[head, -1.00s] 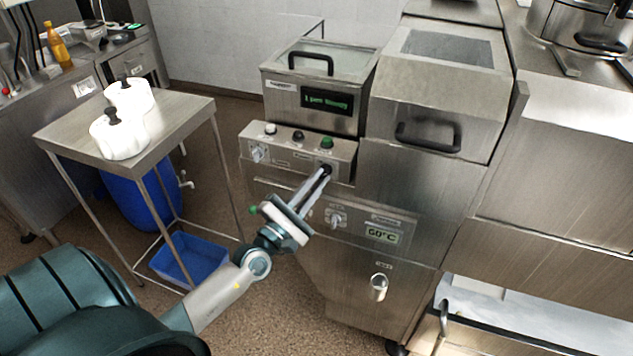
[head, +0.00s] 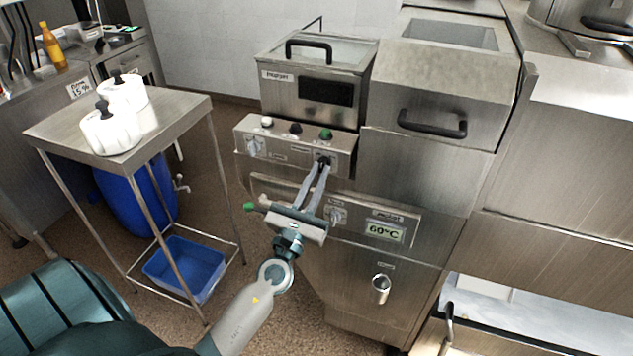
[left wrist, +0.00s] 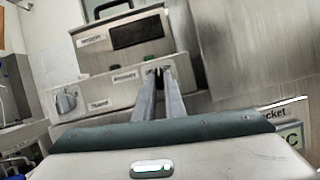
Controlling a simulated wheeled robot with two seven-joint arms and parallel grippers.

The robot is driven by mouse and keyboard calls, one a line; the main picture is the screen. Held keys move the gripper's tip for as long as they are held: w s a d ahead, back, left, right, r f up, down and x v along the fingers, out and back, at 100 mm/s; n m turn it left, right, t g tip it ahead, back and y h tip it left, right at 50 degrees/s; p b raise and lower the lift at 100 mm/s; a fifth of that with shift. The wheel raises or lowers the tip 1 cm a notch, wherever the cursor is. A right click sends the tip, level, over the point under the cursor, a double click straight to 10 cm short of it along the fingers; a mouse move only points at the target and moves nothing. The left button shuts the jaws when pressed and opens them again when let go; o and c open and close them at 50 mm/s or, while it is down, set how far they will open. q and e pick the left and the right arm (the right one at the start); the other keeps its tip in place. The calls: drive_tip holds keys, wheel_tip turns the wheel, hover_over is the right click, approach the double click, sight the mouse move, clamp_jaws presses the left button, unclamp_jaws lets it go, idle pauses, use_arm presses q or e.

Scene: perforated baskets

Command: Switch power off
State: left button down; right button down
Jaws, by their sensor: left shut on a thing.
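A steel machine has a control panel (head: 280,147) with white, black and green buttons along its top edge. A light knob (head: 252,146) sits at the panel's left end and a dark knob (head: 324,158) at its right end, below the green button (head: 326,134). The box above has a small display (head: 326,91), now dark. My left gripper (head: 322,167) is shut on the dark knob, its fingers on either side. The fingers partly hide the knob; in the left wrist view they also reach the panel (left wrist: 112,87). My right gripper is not in view.
A lower panel with another knob (head: 337,214) and a lit 60°C display (head: 385,231) is close to my left gripper. A steel side table (head: 175,125) with white containers (head: 112,131) stands left, a blue tub (head: 187,268) beneath it.

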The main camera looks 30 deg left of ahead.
use_arm(q)
drive_tip(key=n+y, duration=0.1)
drive_tip(key=n, duration=0.2)
drive_tip(key=shift+d+y, duration=0.15)
drive_tip(key=shift+y, duration=0.15)
drive_tip(key=n+g+y, duration=0.1)
drive_tip(key=n, duration=0.3)
drive_tip(key=n+g+y, duration=0.1)
drive_tip(key=n+y, duration=0.1)
drive_tip(key=n, duration=0.2)
drive_tip(key=n+g+y, duration=0.1)
drive_tip(key=n, duration=0.2)
drive_tip(key=shift+w+d+r+n+g+y+p, duration=0.15)
drive_tip(key=shift+d+n+g+y+p, duration=0.15)
drive_tip(key=shift+d+n+g, duration=0.1)
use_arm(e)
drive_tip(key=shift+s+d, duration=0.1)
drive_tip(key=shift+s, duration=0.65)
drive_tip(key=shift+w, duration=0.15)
use_arm(q)
drive_tip(key=c, duration=1.8)
unclamp_jaws()
drive_tip(key=shift+a, duration=0.1)
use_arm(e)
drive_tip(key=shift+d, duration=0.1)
